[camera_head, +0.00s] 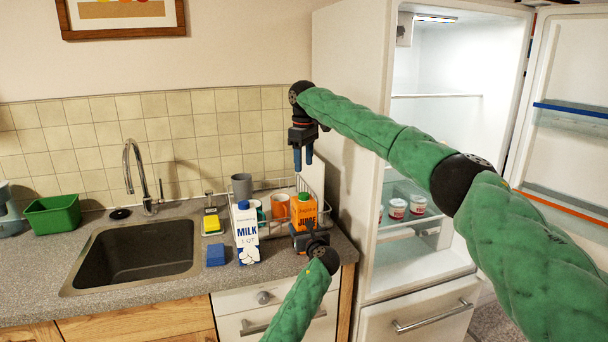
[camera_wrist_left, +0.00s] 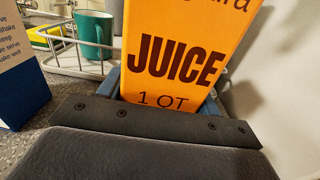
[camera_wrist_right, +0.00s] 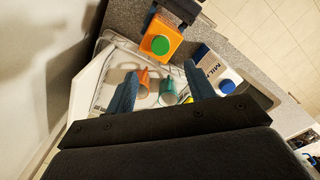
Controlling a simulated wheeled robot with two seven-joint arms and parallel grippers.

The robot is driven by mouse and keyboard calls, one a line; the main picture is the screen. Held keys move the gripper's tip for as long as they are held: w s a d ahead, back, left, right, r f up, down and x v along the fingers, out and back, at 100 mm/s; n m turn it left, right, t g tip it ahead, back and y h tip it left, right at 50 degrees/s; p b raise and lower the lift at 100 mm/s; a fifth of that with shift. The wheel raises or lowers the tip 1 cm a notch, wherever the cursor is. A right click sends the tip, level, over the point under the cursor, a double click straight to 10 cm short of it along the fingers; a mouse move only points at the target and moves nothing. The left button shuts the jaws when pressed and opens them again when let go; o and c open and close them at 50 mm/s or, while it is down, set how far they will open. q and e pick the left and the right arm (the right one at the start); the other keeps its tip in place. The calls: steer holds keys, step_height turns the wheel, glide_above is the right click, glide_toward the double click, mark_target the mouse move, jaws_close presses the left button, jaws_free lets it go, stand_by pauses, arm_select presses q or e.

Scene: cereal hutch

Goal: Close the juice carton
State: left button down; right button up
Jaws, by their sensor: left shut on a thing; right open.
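The orange juice carton (camera_head: 305,217) stands upright at the counter's right front. A green cap (camera_head: 303,196) shows on its top; I cannot tell how firmly it sits. My left gripper (camera_head: 302,238) is shut around the lower part of the carton, and the left wrist view shows the JUICE label (camera_wrist_left: 175,62) close up. My right gripper (camera_head: 303,166) is open and empty, pointing down above the carton and apart from it. In the right wrist view the green cap (camera_wrist_right: 160,45) lies just beyond the fingertips.
A milk carton (camera_head: 247,236) with a blue cap stands left of the juice. A wire dish rack (camera_head: 262,184) holding cups is behind.

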steer(key=shift+r, duration=0.75)
arm_select(q)
steer(key=shift+c, duration=1.2)
jaws_free()
steer(key=shift+b+v, duration=0.9)
steer(key=shift+v, duration=2.95)
arm_select(e)
steer(key=shift+f, duration=0.9)
